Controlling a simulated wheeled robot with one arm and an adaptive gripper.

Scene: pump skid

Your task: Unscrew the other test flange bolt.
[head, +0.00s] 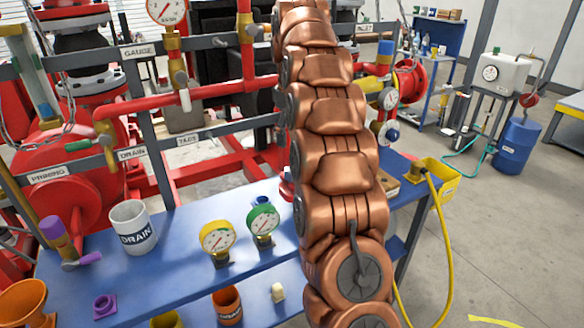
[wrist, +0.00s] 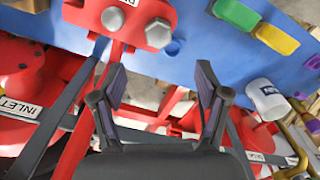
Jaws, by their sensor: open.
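In the wrist view a red flange block (wrist: 137,14) shows at the top edge, with a partly cut-off white label. My gripper (wrist: 160,72) is open and empty. Its fingers are spread below the flange in the picture, with the right bolt roughly above the gap between them and apart from both. In the head view my copper arm covers the gripper and most of the flange area.
The blue bench (head: 180,250) holds a white DRAIN mug (head: 133,227), a yellow gauge (head: 217,238) and a green gauge (head: 262,222). Red pipes and grey rails (head: 190,138) stand behind it. A yellow box (head: 437,178) hangs at the bench's right end.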

